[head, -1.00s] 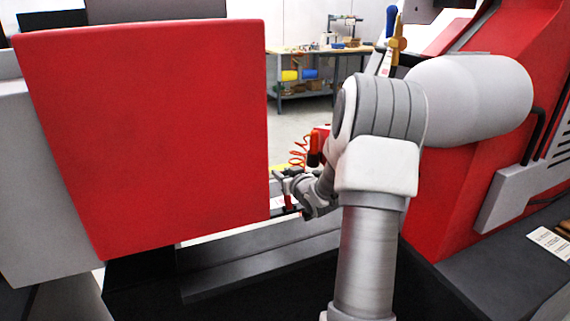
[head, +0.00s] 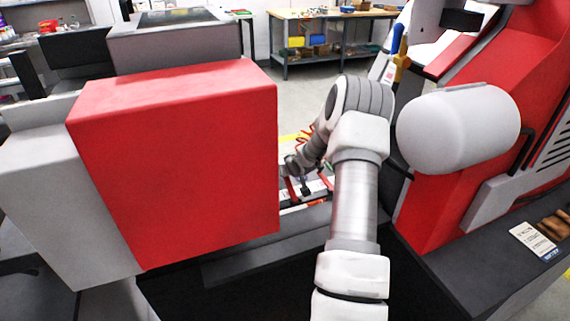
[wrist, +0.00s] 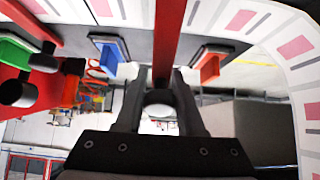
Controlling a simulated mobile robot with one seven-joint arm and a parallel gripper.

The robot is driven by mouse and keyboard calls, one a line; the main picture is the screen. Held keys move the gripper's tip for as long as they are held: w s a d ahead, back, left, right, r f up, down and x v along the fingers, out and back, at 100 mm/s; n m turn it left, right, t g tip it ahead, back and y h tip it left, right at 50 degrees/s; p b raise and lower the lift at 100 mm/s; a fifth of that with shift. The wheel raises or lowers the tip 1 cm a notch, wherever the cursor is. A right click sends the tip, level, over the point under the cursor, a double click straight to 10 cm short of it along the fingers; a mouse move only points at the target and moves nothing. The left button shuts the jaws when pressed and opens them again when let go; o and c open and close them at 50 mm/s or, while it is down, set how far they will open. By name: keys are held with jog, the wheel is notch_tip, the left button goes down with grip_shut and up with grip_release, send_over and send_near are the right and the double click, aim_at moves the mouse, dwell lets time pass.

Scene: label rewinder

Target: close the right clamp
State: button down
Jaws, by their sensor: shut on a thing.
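A long red bar (wrist: 168,35) runs down from the top of the wrist view to between my gripper's dark fingers (wrist: 162,78). The fingers are shut on it. It looks like the right clamp's bar, but its ends are hidden, so I cannot tell how far the clamp is closed. In the head view my gripper (head: 303,184) is low in the gap right of the big red box, beside small red parts (head: 290,188) of the clamp area. My own arm hides part of this spot.
The big red box (head: 185,165) stands close left of my gripper. The red machine body (head: 455,195) stands at the right. A white strip with pink labels (wrist: 270,22) curves around the bar. A workbench (head: 330,35) is farther back.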

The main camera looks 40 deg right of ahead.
jog(key=shift+w+f, duration=0.15)
jog(key=shift+f, duration=1.25)
jog(key=c, duration=0.9)
grip_release()
jog(key=o, duration=0.3)
jog(key=shift+r, duration=0.25)
jog(key=shift+r, duration=0.1)
